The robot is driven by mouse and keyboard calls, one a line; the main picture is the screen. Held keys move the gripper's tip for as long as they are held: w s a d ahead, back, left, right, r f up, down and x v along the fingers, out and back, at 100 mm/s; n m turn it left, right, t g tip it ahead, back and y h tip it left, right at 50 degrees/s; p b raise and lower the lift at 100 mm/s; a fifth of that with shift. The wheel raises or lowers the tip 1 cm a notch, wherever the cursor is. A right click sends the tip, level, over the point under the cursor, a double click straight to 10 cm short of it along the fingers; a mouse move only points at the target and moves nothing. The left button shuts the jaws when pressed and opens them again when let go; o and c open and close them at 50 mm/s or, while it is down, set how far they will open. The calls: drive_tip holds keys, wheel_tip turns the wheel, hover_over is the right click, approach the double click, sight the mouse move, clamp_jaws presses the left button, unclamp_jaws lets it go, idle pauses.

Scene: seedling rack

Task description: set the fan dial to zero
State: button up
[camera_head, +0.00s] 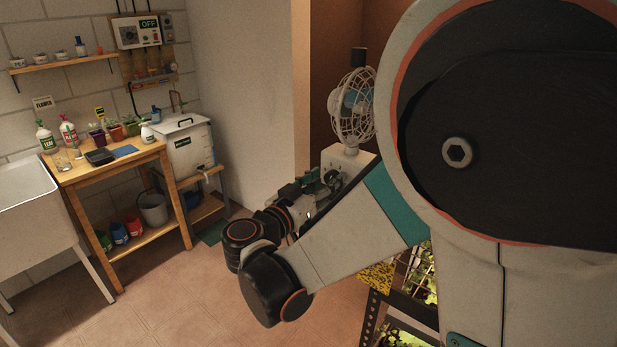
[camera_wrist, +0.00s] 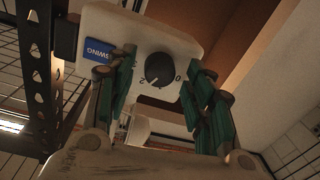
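The white fan (camera_head: 352,112) stands on a pale box-shaped base (camera_head: 346,163) in the head view. In the wrist view, the base's front panel (camera_wrist: 190,44) is close and turned in the picture. The round black dial (camera_wrist: 159,68) sits on it. A 0 is printed right of the dial and a 2 at its lower left. The dial's pale mark appears to point lower left, near the 2. My gripper (camera_wrist: 163,64) is open, its teal fingers to either side of the dial in the picture. Whether they touch it, I cannot tell. The head view shows my gripper (camera_head: 322,184) small before the base.
A dark perforated rack post (camera_wrist: 35,75) stands close at left in the wrist view. The seedling rack (camera_head: 385,297) is below my arm. The wooden bench (camera_head: 110,163) stands far left, with open floor between.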

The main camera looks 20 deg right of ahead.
drive_tip(key=c, duration=1)
drive_tip(key=shift+n, duration=0.4)
drive_tip(key=n+g+b, duration=0.1)
drive_tip(key=n, duration=1.7)
drive_tip(key=shift+n, duration=0.3)
